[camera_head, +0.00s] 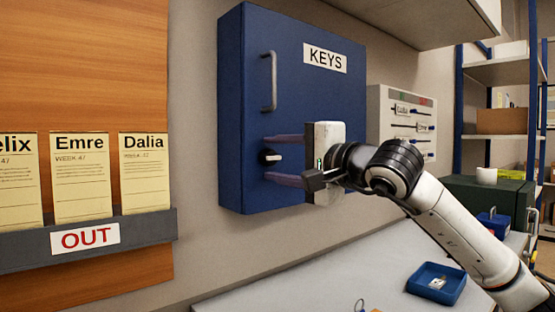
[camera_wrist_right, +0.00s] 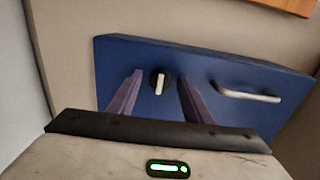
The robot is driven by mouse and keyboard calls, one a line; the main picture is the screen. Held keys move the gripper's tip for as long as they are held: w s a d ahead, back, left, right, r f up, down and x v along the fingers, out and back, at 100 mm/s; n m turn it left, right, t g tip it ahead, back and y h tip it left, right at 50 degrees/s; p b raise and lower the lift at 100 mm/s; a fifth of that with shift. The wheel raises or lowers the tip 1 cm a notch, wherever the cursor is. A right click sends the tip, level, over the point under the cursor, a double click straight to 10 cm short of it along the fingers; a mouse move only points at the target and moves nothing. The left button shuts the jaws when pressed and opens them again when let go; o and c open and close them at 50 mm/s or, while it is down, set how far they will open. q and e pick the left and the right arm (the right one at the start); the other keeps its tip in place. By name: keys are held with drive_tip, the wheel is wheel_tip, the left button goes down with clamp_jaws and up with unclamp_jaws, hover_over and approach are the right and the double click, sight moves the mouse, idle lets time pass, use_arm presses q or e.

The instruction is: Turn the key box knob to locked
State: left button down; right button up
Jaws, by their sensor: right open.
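The blue key box (camera_head: 235,110) with a KEYS label hangs on the wall with its door shut. Its knob (camera_head: 268,156), black with a white bar, is on the door below the grey handle (camera_head: 268,82). My right gripper (camera_head: 268,160) is open, with one finger above the knob and one below it in the head view. In the right wrist view the knob (camera_wrist_right: 158,84) shows between the two spread fingers (camera_wrist_right: 157,95), apart from both. Its white bar runs up and down in that view. My left gripper is out of view.
A wooden board with an OUT rack (camera_head: 140,230) and name cards is at the left. A panel with sliders (camera_head: 405,125) is right of the box. Below is a pale counter (camera_head: 290,290) with a blue tray (camera_head: 436,284). A cabinet (camera_head: 425,15) overhangs above.

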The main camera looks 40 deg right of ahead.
drive_tip(key=s+b, duration=0.3)
drive_tip(key=s, duration=0.7)
drive_tip(key=shift+s+d, duration=0.15)
drive_tip(key=shift+d, duration=0.25)
